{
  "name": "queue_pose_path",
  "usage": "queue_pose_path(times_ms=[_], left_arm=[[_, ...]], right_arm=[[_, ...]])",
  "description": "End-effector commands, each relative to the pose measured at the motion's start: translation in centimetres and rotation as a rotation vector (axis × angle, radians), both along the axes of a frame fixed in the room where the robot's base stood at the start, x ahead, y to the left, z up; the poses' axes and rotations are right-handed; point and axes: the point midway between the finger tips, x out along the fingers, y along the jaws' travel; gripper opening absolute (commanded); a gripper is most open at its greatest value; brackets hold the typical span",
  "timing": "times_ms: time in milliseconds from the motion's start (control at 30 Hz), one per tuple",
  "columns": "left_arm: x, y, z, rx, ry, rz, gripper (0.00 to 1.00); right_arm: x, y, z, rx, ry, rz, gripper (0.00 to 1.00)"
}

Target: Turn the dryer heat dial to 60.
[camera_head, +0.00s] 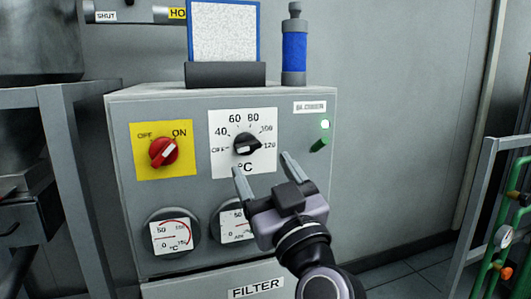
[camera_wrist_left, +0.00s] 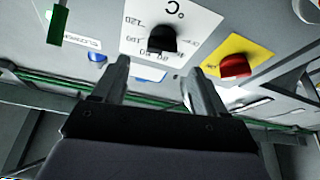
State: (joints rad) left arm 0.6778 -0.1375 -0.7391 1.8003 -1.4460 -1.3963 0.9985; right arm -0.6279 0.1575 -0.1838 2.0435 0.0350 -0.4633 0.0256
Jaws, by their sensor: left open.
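The black heat dial (camera_head: 246,145) sits on a white scale plate (camera_head: 222,170) marked OFF, 40, 60, 80, 100, 120 and °C, on the grey dryer panel. A pale mark shows on its right part, but I cannot tell exactly which number it points to. My left gripper (camera_head: 263,165) is open and empty, just below and in front of the dial, its fingers apart and pointing toward the panel. In the left wrist view the dial (camera_wrist_left: 162,38) appears beyond the two fingertips (camera_wrist_left: 157,80), roughly between them, with no visible contact. My right gripper is not in view.
A red OFF/ON switch (camera_head: 164,152) on a yellow plate is left of the dial. A green lamp (camera_head: 325,124) and a green knob (camera_head: 318,145) are to the right. Two gauges (camera_head: 171,234) sit below. A blue-framed board (camera_head: 224,32) and a blue cylinder (camera_head: 294,50) stand on top.

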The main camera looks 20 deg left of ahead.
Motion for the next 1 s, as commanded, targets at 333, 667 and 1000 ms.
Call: queue_pose_path(times_ms=[333,667,1000], left_arm=[[3.8,3.1,2.1,0.004,0.003,0.004,0.72],[4.9,3.9,2.4,0.001,0.006,0.001,0.72],[4.9,3.9,2.4,0.001,0.006,0.001,0.16]], right_arm=[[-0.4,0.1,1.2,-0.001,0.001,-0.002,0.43],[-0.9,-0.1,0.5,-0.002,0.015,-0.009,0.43],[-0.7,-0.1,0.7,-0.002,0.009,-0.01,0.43]])
